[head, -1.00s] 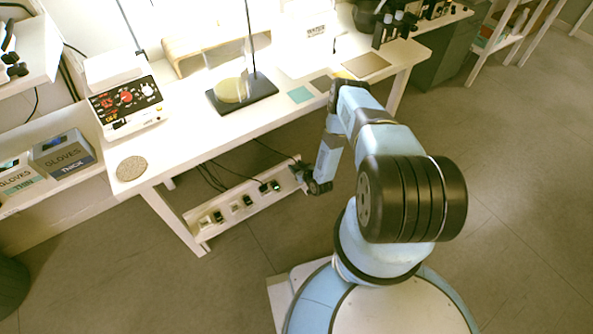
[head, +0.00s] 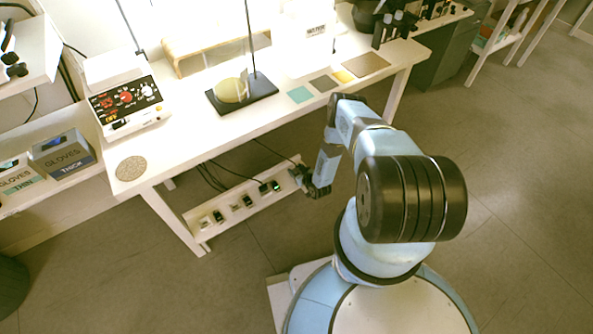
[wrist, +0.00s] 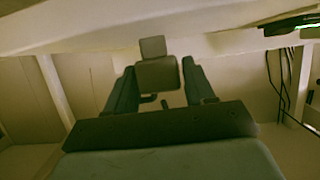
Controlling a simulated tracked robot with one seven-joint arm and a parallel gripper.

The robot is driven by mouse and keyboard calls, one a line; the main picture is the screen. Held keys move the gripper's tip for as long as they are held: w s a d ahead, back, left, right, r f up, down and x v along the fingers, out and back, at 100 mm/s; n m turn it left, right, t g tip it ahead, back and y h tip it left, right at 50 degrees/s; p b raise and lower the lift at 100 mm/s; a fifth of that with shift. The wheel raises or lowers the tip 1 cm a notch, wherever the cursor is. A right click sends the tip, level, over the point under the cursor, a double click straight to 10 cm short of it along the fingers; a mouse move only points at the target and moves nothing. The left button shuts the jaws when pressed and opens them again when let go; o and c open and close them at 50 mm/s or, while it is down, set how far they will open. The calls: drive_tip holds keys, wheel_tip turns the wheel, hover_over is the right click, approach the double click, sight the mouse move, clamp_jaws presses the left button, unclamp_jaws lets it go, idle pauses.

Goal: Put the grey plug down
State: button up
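The grey plug (wrist: 157,73) is between the two fingers of my gripper (wrist: 160,76) in the wrist view. The fingers lie against its sides, and a smaller grey block sticks out beyond it. In the head view my gripper (head: 303,177) is low, at the right end of the white socket strip (head: 225,212) under the bench. The plug cannot be made out clearly there. In the wrist view a pale board edge crosses above the plug; whether they touch cannot be told.
Several dark plugs or switches, one with a green light (head: 277,186), sit along the strip. Black cables (head: 228,172) hang behind it. The white bench (head: 190,140) overhangs the strip, and its front leg (head: 178,222) stands at left. The floor in front is clear.

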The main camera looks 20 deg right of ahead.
drive_tip(key=o, duration=0.3)
drive_tip(key=shift+s+r, duration=0.1)
drive_tip(key=shift+r, duration=0.05)
drive_tip(key=v, duration=1.1)
drive_tip(key=shift+s, duration=0.4)
drive_tip(key=shift+d+r, duration=0.1)
drive_tip(key=shift+r, duration=0.05)
